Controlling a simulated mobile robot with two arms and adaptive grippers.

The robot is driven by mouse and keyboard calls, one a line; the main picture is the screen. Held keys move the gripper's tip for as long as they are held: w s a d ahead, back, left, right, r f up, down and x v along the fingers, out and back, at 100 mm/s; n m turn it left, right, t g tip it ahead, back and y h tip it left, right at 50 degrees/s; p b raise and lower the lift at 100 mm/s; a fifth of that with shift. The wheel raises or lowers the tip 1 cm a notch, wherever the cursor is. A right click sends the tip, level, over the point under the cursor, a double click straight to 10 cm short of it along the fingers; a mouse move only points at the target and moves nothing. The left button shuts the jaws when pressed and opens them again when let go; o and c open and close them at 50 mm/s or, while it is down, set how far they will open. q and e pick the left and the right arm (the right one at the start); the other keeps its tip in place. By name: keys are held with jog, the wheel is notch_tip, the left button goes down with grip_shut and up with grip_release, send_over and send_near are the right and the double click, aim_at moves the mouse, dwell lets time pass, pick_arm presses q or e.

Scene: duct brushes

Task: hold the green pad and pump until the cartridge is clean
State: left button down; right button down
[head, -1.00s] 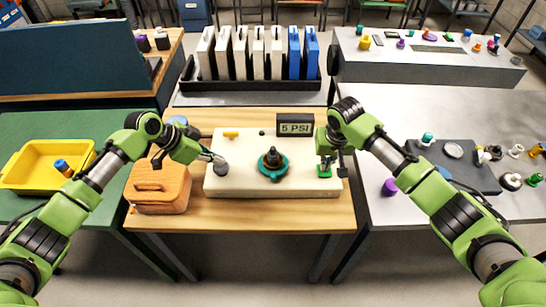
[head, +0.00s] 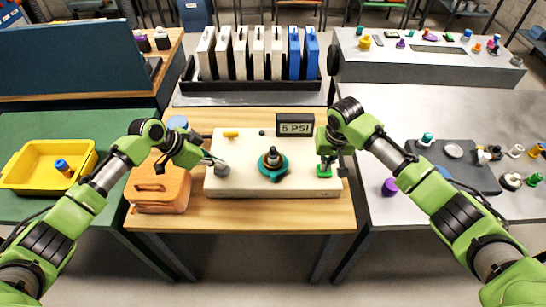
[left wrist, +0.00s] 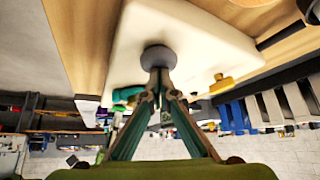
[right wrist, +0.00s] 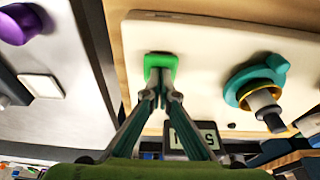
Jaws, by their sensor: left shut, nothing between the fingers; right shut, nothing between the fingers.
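The cream box (head: 240,186) on the wooden table carries a green pad (head: 324,174), a grey round button (head: 221,170) and a dark cartridge (head: 271,157) in a teal collar. My left gripper (head: 214,161) is shut and empty, its tips at the button; in the left wrist view the tips (left wrist: 157,78) seem to touch the button (left wrist: 157,54). My right gripper (head: 325,164) is shut and empty over the green pad; in the right wrist view its tips (right wrist: 164,88) are at the pad's edge (right wrist: 160,62). Contact there is hard to tell.
A display (head: 295,125) reads 5 PSI behind the box. A yellow knob (head: 230,134) sits at the box's back left. An orange-brown case (head: 158,188) stands left of the box, close to my left arm. A yellow tray (head: 35,180) is further left.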

pick_arm(q)
jog(key=shift+r, duration=1)
notch_tip(320, 180, up, 7)
dwell(0.8)
pick_arm(e)
jog(key=shift+w+v, duration=0.25)
jog(key=shift+v, duration=0.9)
jog(key=shift+w+v, duration=0.2)
jog(key=shift+v, duration=0.95)
jog(key=shift+w+v, duration=0.25)
jog(key=shift+v, duration=0.85)
jog(key=shift+r, duration=0.1)
